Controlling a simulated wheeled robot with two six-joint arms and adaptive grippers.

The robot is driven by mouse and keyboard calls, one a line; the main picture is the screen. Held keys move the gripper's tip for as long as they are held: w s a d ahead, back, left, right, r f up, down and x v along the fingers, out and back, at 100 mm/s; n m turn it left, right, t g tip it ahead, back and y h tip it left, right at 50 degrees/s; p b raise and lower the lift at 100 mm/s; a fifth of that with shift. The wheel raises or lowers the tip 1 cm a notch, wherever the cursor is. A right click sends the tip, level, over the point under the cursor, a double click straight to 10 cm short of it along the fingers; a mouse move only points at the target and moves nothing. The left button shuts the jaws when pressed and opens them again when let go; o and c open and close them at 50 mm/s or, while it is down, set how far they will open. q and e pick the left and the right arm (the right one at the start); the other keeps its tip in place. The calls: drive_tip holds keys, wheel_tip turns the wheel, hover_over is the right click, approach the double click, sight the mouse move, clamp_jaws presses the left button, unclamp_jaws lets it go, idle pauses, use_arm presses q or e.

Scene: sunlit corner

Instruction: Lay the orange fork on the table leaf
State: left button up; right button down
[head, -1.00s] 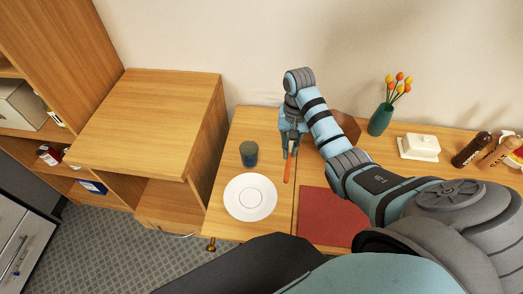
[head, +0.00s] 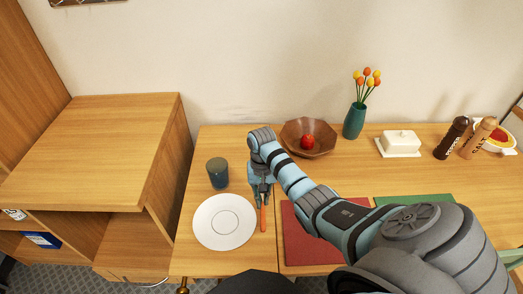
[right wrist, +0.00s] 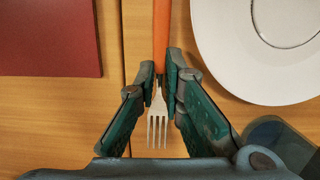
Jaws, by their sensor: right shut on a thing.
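The orange fork (head: 263,216) is in my right gripper (head: 262,190), over the table leaf (head: 190,245), just right of the white plate. The right wrist view shows the gripper (right wrist: 160,80) shut on the fork where the orange handle (right wrist: 161,28) meets the metal. The metal tines (right wrist: 157,128) point back toward the palm. The fork lies roughly along the seam, on the plate's side of it. Whether it touches the wood or hangs just above, I cannot tell. My left gripper is out of view.
The white plate (head: 224,222) and a dark blue cup (head: 217,173) stand on the leaf. A red mat (head: 298,240) lies right of the seam. Behind my right arm are a wooden bowl (head: 325,138) with a red fruit, a vase (head: 355,121) and a butter dish (head: 400,144).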

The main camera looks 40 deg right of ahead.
sight(262, 197)
drive_tip(key=c, duration=1.7)
unclamp_jaws()
wheel_tip(262, 197, up, 12)
drive_tip(key=w+d+p, duration=0.1)
drive_tip(key=p, duration=0.3)
drive_tip(key=shift+w+p, duration=0.25)
drive_tip(key=shift+p, duration=0.05)
